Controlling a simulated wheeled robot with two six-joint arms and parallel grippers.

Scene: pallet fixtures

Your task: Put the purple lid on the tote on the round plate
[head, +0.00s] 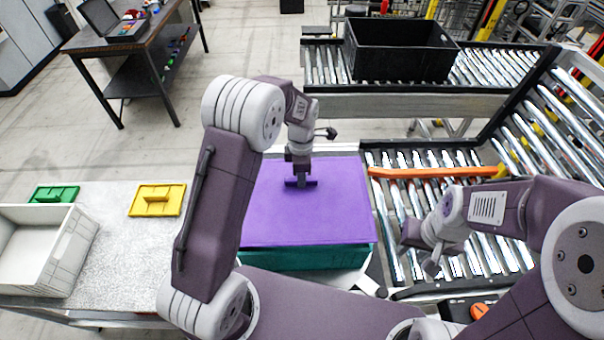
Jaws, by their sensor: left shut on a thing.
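The large flat purple lid (335,215) lies level over the top of the teal tote (305,258), whose front wall shows below the lid's near edge. I cannot tell whether the lid touches the rim all round. The tote stands on the round plate (352,278), mostly hidden by the tote and my arms. My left gripper (300,181) points down at the lid's middle and is shut on its handle. My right gripper (432,266) hangs over the rollers to the right of the tote, apart from the lid; its fingers are too small to read.
An orange bar (435,172) lies across the roller conveyor (400,215) at right. A black crate (400,55) stands on the back conveyor. On the left table are a yellow lid (157,200), a green lid (54,194) and a grey crate (75,250).

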